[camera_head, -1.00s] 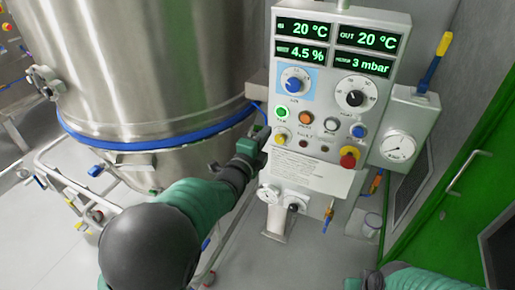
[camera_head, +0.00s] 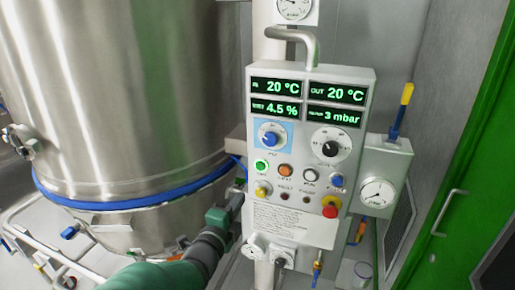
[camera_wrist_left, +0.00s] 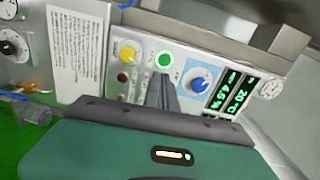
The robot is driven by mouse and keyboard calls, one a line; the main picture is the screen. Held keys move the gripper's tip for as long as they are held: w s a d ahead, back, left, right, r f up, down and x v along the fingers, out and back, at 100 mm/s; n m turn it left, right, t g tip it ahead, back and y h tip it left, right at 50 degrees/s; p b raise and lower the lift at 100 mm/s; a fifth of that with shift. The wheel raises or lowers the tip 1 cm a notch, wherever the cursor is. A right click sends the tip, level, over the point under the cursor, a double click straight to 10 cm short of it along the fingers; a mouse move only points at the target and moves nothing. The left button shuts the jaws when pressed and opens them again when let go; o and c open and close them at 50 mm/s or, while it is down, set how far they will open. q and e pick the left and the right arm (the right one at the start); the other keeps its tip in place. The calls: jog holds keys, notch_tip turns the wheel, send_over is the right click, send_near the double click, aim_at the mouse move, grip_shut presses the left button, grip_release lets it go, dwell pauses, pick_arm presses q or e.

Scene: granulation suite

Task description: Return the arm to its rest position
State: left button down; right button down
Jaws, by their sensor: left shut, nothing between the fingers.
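My left arm comes in from the bottom left in the head view. Its green and dark left gripper (camera_head: 240,196) is shut and empty, beside the lower left edge of the control panel (camera_head: 322,88). In the left wrist view the shut fingers (camera_wrist_left: 162,92) point at the panel, close to the lit green button (camera_wrist_left: 163,60) in the picture. I cannot tell whether they touch it. The green button (camera_head: 261,166) also shows in the head view, lit. My right gripper is not in view.
A large steel vessel (camera_head: 120,90) with a blue band stands left of the panel. A box with a gauge (camera_head: 377,192) and a yellow-handled lever (camera_head: 402,108) are to the right. A green door (camera_head: 455,180) is at far right. A pipe frame (camera_head: 50,250) lies at lower left.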

pick_arm(q)
jog(key=s+a+f+n+g+y, duration=0.25)
jog(key=s+a+f+n, duration=0.2)
jog(key=f, duration=0.25)
jog(key=s+a+f+n+g+y, duration=0.2)
jog(key=s+a+f+n+g, duration=0.2)
jog(key=f+n, duration=0.25)
jog(key=s+a+f+n+g, duration=0.1)
jog(key=s+f+n+g, duration=0.3)
jog(key=s, duration=0.5)
jog(key=s+a+f+n+g, duration=0.1)
jog(key=s+f+n+g, duration=0.3)
jog(key=s, duration=0.6)
jog(key=shift+s+f+n, duration=0.15)
jog(key=shift+f+n, duration=0.25)
jog(key=shift+n, duration=0.3)
jog(key=shift+d, duration=0.1)
